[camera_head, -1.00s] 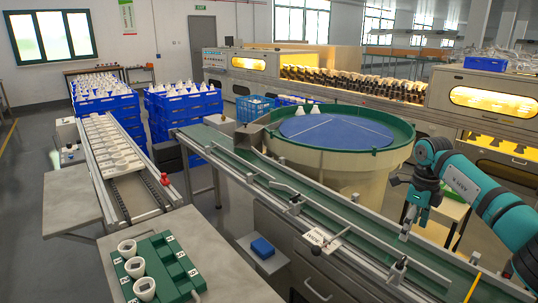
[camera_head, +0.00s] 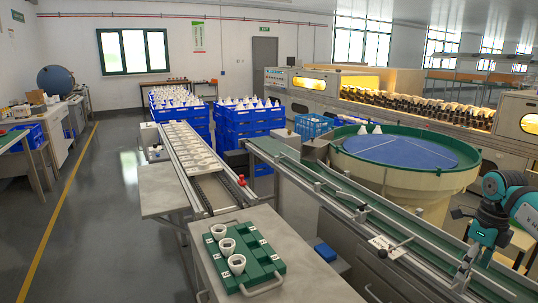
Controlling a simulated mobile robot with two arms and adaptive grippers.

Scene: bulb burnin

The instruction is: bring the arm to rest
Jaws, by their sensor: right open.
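My right arm comes in at the right edge of the head view. Its right gripper (camera_head: 480,256) points down near the lower right, by the green conveyor (camera_head: 385,222), and is open with nothing seen between its fingers. My left gripper does not show. A green tray (camera_head: 263,272) with several white cups (camera_head: 227,246) in its left row sits on a grey table (camera_head: 205,268) at the bottom middle.
A round feeder bowl (camera_head: 405,178) with a blue disc stands behind the conveyor. A narrow line with white pieces (camera_head: 190,148) runs left of it. Blue crates (camera_head: 250,120) of white bulbs stand behind. Open floor (camera_head: 110,225) lies at the left.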

